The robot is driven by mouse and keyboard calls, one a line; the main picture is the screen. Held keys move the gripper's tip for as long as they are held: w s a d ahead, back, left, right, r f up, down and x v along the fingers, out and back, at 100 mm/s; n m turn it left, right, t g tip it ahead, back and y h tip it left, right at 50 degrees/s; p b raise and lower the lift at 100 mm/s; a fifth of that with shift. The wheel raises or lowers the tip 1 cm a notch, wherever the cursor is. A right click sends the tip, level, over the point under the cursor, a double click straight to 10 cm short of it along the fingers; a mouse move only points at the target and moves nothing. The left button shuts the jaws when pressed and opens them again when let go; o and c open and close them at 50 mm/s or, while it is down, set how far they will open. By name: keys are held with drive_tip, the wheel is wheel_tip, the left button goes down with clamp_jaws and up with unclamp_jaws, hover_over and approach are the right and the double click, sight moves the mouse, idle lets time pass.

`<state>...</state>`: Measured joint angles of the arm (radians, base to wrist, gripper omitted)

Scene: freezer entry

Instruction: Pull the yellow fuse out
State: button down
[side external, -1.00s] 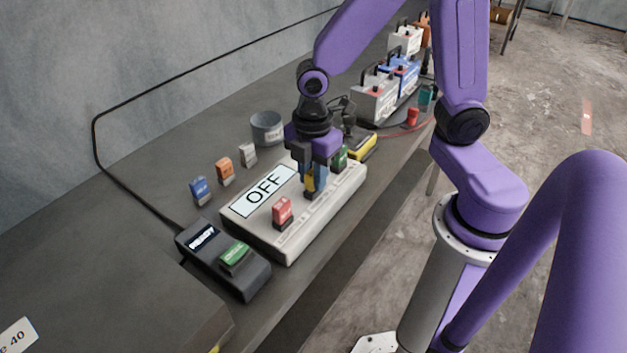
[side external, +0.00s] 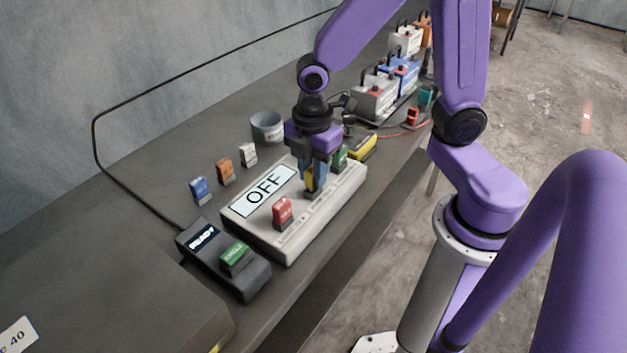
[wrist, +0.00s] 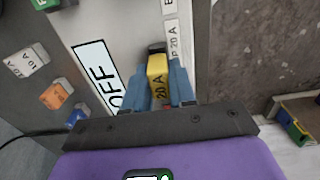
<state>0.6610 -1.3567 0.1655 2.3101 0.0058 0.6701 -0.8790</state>
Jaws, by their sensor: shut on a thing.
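The yellow fuse (side external: 309,180) stands in the white fuse panel (side external: 328,219), between a red fuse (side external: 282,210) and a green fuse (side external: 341,155). In the wrist view the yellow fuse (wrist: 157,76) reads "20 A". My gripper (side external: 314,178) points down over the panel, its blue fingers on either side of the yellow fuse. It is shut on the fuse, as the wrist view of my gripper (wrist: 166,88) also shows. The fuse's base appears to be at its slot; the fingers partly hide it. The panel's label (side external: 265,191) reads OFF.
A dark tester (side external: 252,285) reading READY holds a green fuse (side external: 236,256). Blue (side external: 200,190), orange (side external: 225,171) and white (side external: 248,154) fuses stand behind the panel, near a grey cup (side external: 267,128). A yellow-and-black device (side external: 362,146) and batteries (side external: 375,98) stand farther along.

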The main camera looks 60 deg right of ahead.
drive_tip(key=shift+r, duration=0.25)
drive_tip(key=shift+r, duration=2.65)
